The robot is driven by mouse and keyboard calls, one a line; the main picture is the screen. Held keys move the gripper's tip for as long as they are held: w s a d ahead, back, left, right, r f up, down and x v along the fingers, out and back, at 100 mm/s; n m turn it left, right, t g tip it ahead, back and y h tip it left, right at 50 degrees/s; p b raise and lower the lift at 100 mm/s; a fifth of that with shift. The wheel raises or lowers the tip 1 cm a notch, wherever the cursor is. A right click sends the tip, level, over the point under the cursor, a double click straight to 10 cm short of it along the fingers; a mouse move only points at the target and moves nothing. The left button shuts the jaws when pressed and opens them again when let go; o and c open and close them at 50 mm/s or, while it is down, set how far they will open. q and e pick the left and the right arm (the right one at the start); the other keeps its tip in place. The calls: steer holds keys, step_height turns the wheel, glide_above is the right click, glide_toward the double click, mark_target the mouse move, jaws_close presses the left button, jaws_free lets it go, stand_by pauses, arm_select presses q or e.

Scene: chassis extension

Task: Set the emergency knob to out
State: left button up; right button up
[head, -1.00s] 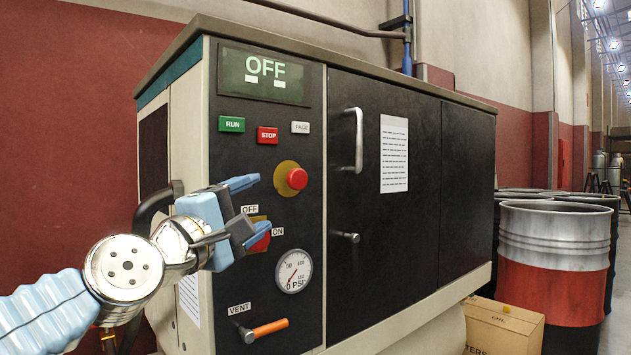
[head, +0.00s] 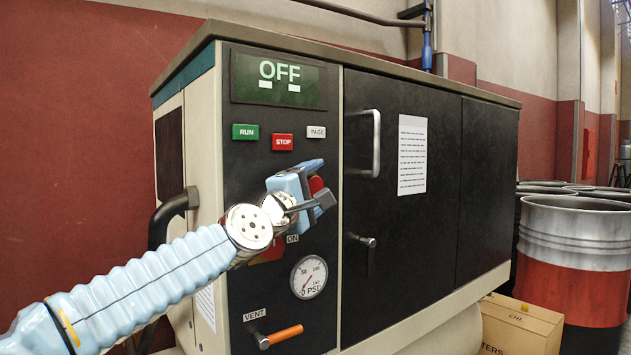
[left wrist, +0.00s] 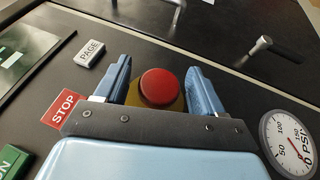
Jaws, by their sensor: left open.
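The emergency knob (left wrist: 160,87) is a red round button on a yellow disc, set in the dark control panel (head: 240,195). In the left wrist view it sits between the two blue fingers of my left gripper (left wrist: 160,85). The fingers are open, one on each side, with visible gaps to the red cap. In the head view my left gripper (head: 322,182) is in front of the knob and hides most of it; a sliver of red (head: 316,184) shows between the fingers. My right gripper is in neither view.
Above are the green RUN button (head: 245,132), red STOP button (head: 283,142) and white PAGE button (head: 316,132). Below are a partly hidden OFF/ON switch, a pressure gauge (head: 309,277) and an orange VENT lever (head: 284,335). A door handle (head: 376,143) stands out to the right.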

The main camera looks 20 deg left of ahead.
arm_select(q)
steer(key=shift+c, duration=0.3)
jaws_close()
steer(key=shift+s+d+r+p, duration=0.2)
steer(key=shift+d+p, duration=0.1)
steer(key=shift+p, duration=0.2)
steer(key=shift+s+d+p, duration=0.3)
steer(key=shift+d+p, duration=0.05)
steer(key=shift+d+f, duration=0.1)
steer(key=shift+f, duration=0.2)
steer(key=shift+o, duration=0.3)
jaws_free()
steer(key=shift+s, duration=0.1)
